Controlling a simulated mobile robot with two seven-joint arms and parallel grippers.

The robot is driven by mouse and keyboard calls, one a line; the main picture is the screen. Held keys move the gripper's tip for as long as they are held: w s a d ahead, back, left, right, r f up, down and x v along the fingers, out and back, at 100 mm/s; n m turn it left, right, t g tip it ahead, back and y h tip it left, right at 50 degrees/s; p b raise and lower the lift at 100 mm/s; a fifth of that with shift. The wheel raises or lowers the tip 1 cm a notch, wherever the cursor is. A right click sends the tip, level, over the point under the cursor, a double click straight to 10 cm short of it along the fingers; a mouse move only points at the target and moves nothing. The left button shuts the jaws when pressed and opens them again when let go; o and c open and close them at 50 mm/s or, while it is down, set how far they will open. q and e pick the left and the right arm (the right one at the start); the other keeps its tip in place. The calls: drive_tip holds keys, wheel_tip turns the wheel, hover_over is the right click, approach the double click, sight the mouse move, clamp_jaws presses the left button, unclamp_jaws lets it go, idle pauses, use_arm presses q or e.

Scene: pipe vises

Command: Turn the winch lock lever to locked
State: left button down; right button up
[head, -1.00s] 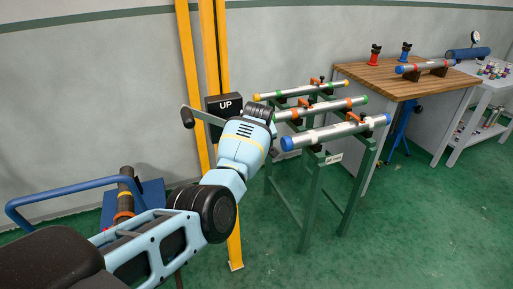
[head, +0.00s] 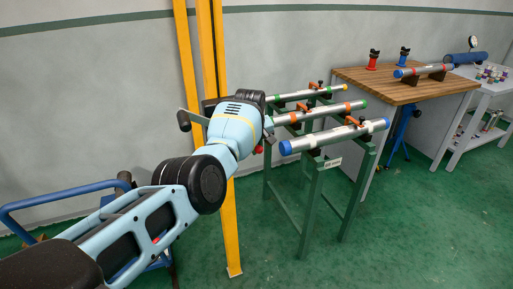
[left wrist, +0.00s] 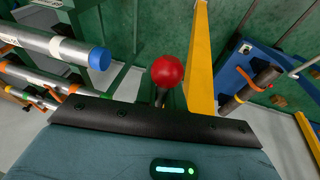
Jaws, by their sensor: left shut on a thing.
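A red ball knob (head: 258,149) on a short dark stem, which looks like the winch lock lever, shows just below my left gripper (head: 262,125) in the head view. In the left wrist view the red knob (left wrist: 167,71) stands just beyond the black edge of my gripper, beside the yellow post. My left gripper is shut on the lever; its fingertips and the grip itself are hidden. The winch's crank handle (head: 184,120) sticks out left of the post, and my arm covers most of the winch box. My right gripper is not in view.
The yellow post (head: 233,230) stands beside my forearm. A green rack (head: 315,195) holding several pipes is close on the right. A wooden bench (head: 385,85) is further right. The green floor (head: 420,220) in front is clear.

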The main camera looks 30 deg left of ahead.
use_arm(q)
drive_tip(key=c, duration=1.5)
unclamp_jaws()
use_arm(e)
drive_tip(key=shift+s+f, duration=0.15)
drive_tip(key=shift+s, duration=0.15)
use_arm(q)
drive_tip(key=p+v, duration=0.3)
drive_tip(key=v, duration=0.4)
drive_tip(key=shift+r, duration=0.45)
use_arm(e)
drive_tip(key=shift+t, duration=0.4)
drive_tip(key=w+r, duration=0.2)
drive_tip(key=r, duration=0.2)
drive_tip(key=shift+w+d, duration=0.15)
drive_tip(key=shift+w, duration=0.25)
use_arm(q)
drive_tip(key=shift+s+f, duration=0.15)
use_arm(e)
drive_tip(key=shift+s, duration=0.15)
